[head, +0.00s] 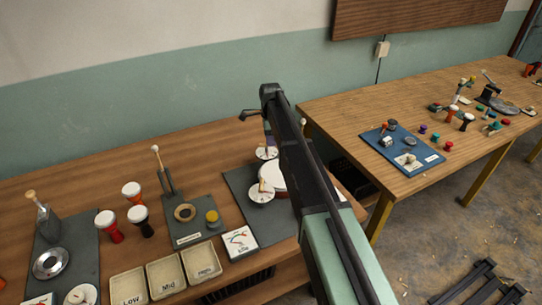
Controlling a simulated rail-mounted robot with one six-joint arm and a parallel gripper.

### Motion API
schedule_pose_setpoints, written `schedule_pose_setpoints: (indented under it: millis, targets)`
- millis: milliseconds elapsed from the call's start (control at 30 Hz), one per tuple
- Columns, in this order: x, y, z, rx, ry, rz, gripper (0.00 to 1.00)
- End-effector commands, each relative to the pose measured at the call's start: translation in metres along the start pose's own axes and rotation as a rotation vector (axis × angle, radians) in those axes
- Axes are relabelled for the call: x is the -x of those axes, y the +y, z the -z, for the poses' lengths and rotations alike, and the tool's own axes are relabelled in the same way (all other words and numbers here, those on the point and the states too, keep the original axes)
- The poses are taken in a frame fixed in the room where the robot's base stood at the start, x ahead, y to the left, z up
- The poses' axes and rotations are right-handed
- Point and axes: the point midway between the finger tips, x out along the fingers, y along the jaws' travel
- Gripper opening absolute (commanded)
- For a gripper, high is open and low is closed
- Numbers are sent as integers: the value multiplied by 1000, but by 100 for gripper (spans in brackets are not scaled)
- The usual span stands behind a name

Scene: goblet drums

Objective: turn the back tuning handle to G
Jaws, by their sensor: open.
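A back dial (266,153) with a white face lies on the dark mat near the wall, partly hidden behind my arm. A front dial (261,191) with a white face and a tan handle lies nearer. A large white drum head (273,177) sits between the two dials, its right side hidden by my arm. The letters on the dials are too small to read. My arm reaches in from the bottom right and bends near the wall above the back dial. I cannot make out my gripper's fingertips; they seem hidden behind the arm.
On the wooden bench are small red and dark goblet drums (132,191), a yellow-topped piece (212,217), a white gauge card (239,242) and a bin marked Mid (166,276). A second table (340,112) with a blue mat (425,158) stands to the right.

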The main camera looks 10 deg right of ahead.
Motion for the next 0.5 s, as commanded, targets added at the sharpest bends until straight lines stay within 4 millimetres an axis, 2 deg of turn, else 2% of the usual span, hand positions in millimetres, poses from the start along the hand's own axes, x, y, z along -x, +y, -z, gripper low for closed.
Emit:
schedule_pose_setpoints:
  millis: [33, 133, 433, 500]
  targets:
    - [-23, 0, 0, 0, 0, 0, 40]
    - [-35, 0, 0, 0, 0, 0, 40]
    - [-35, 0, 0, 1, 0, 0, 40]
    - [-35, 0, 0, 1, 0, 0, 31]
